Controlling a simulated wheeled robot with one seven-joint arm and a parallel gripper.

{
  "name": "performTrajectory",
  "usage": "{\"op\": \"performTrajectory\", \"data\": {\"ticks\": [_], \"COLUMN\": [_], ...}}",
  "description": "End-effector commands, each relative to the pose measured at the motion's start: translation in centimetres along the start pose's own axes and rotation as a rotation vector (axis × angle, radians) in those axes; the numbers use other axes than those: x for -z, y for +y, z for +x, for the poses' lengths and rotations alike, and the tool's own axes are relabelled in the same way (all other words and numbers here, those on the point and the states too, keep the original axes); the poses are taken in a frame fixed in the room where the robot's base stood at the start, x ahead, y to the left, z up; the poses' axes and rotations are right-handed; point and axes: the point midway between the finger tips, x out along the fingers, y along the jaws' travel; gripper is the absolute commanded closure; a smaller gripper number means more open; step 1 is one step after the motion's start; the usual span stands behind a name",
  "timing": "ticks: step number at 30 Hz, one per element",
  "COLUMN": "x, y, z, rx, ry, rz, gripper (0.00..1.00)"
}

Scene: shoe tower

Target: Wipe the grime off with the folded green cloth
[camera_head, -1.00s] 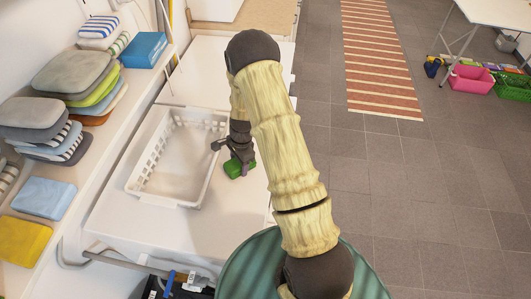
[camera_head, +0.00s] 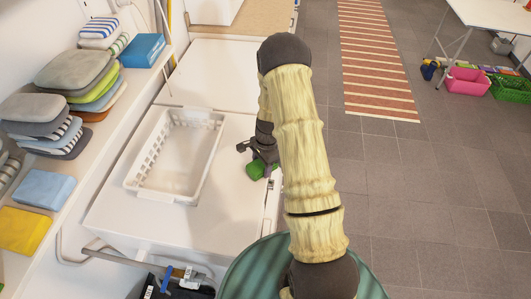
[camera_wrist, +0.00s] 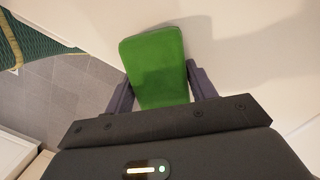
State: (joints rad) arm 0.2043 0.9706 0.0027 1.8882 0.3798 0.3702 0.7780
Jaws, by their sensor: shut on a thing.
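The folded green cloth (camera_head: 258,171) is at the right edge of the white top (camera_head: 215,225), to the right of the basket. My gripper (camera_head: 263,160) is shut on it from above. In the wrist view the cloth (camera_wrist: 152,58) sticks out between the two dark fingers of my gripper (camera_wrist: 158,85), with the white surface beside it. I cannot tell whether the cloth touches the surface. No grime can be made out; any under the cloth or behind my arm is hidden.
An empty white basket (camera_head: 145,190) takes up the left of the white top. A shelf (camera_head: 105,135) on the left holds stacked folded cloths (camera_head: 75,70). The front part of the top is clear. A grey tiled floor (camera_head: 430,200) lies to the right.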

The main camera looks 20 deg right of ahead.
Motion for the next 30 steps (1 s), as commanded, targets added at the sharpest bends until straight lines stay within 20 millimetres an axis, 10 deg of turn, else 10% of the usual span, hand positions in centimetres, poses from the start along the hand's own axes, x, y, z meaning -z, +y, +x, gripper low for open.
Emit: {"op": "performTrajectory", "data": {"ticks": [30], "x": [-0.9], "y": [0.2], "z": [-8.2], "rx": [-0.001], "ry": [-0.001], "rz": [-0.001], "gripper": [0.73]}}
